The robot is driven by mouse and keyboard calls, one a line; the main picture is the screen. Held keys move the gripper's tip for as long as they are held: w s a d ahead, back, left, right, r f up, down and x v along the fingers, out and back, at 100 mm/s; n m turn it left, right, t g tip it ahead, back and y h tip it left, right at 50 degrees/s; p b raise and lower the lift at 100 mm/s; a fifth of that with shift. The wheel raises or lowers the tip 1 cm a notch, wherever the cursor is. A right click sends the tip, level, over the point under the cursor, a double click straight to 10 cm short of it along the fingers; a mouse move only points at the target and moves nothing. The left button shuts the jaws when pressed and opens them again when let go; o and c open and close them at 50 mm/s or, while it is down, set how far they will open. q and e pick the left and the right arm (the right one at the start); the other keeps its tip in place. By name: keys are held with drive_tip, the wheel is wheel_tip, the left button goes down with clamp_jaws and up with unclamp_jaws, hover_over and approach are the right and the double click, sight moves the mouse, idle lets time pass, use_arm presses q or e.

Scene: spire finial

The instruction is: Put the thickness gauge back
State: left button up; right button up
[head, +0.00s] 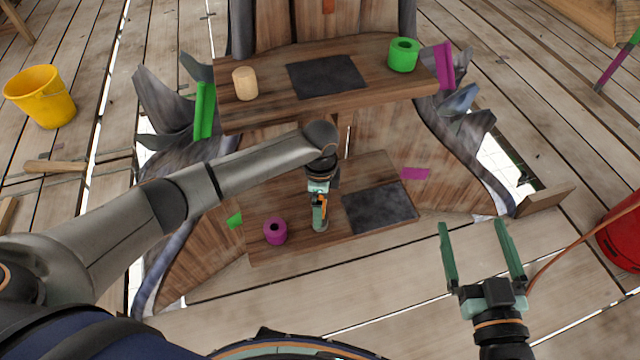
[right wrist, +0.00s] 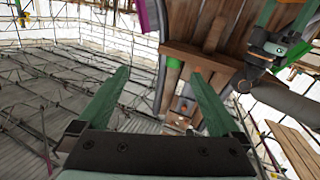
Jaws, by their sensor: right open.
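No thing here can be surely named as the thickness gauge. My left gripper (head: 320,222) points down at the lower wooden shelf (head: 280,247), between a purple ring (head: 275,232) and a dark mat (head: 380,207). A small orange piece (head: 323,204) shows at its fingers. I cannot tell whether it is held or whether the fingers are shut. My right gripper (head: 473,224) is open and empty over the plank floor, right of the lower shelf. Its spread fingers also show in the right wrist view (right wrist: 158,74), with nothing between them.
The upper shelf (head: 240,122) holds a pale wooden cylinder (head: 245,84), a green ring (head: 403,55) and another dark mat (head: 327,76). A yellow bucket (head: 41,95) stands at left, a red container (head: 622,235) at right. The front planks between my grippers look clear.

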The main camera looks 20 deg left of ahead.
use_arm(q)
wheel_tip(320, 180, up, 6)
drive_tip(key=shift+f+p, duration=0.2)
drive_tip(key=shift+p, duration=0.7)
wheel_tip(320, 180, up, 3)
drive_tip(key=shift+f+p, duration=0.1)
drive_tip(key=shift+p, duration=0.35)
wheel_tip(320, 180, up, 3)
drive_tip(key=shift+f+p, duration=0.1)
drive_tip(key=shift+p, duration=0.25)
drive_tip(key=shift+s+d+f, duration=0.15)
drive_tip(key=shift+d, duration=0.1)
drive_tip(key=s+d+f+n+t+h, duration=0.3)
drive_tip(key=s+d+f+n+h, duration=0.2)
drive_tip(key=s+d+f, duration=0.35)
drive_tip(key=s+a+n+t+y, duration=0.1)
drive_tip(key=s+a+n+t, duration=0.5)
drive_tip(key=s+a+n, duration=0.2)
drive_tip(key=shift+s+a+f+y, duration=0.35)
drive_tip(key=shift+a+y, duration=0.05)
drive_tip(key=shift+a, duration=0.45)
use_arm(e)
drive_tip(key=s+f+m+g, duration=0.1)
drive_tip(key=s+f+g, duration=0.3)
drive_tip(key=f, duration=0.4)
drive_tip(key=s+f+m+g+h, duration=0.1)
drive_tip(key=s+f+g, duration=0.3)
drive_tip(key=f, duration=0.4)
drive_tip(key=shift+h, duration=0.3)
drive_tip(key=shift+a, duration=0.1)
